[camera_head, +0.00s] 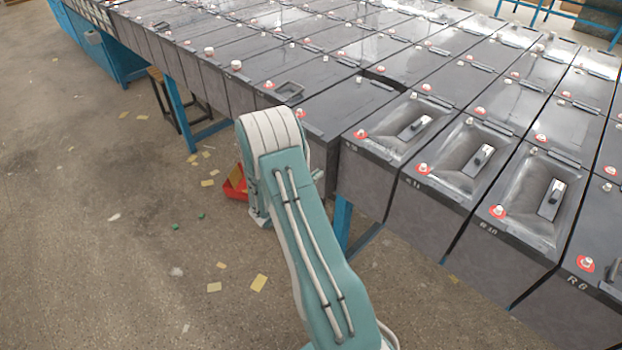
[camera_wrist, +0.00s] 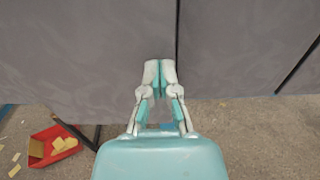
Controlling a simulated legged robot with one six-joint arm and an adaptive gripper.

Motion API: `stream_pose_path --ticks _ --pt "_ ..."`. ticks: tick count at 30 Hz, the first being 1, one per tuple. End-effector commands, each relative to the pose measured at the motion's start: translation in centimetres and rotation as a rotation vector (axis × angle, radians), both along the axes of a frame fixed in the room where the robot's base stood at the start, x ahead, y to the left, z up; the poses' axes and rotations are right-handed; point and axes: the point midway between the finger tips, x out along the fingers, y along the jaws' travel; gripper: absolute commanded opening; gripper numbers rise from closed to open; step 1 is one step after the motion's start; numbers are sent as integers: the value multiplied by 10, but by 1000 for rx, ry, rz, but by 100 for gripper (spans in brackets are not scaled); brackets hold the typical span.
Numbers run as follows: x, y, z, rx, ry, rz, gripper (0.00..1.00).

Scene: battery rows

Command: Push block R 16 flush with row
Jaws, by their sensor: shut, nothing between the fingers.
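A dark grey block (camera_head: 345,104) sticks out of the row toward the aisle, and a dark gap (camera_head: 388,80) shows behind it. Its label is not readable, so I cannot confirm it as R 16. In the head view my arm covers part of its front and hides my gripper. In the wrist view my gripper (camera_wrist: 160,68) is shut and empty, its tips before a grey block face (camera_wrist: 85,55) near the seam on its right. Whether the tips touch the face is unclear.
Blocks with recessed tops and handles (camera_head: 480,155) stand to the right, and more blocks (camera_head: 205,62) continue left. A blue stand leg (camera_head: 342,218) is below. A red bin (camera_wrist: 52,146) and scraps lie on the floor. The aisle floor at left is mostly open.

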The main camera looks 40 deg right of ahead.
Motion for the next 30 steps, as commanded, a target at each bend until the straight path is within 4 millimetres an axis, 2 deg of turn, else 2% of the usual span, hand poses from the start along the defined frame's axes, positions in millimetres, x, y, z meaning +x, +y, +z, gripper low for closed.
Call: stream_pose_path --ticks 8,15,18,30 --pt "0 -3 0 0 -1 -1 0" --pt "2 -48 0 1 -3 -6 0" --pt "3 -61 -1 3 -4 -4 0" --pt "5 -64 -2 5 -5 -2 0"
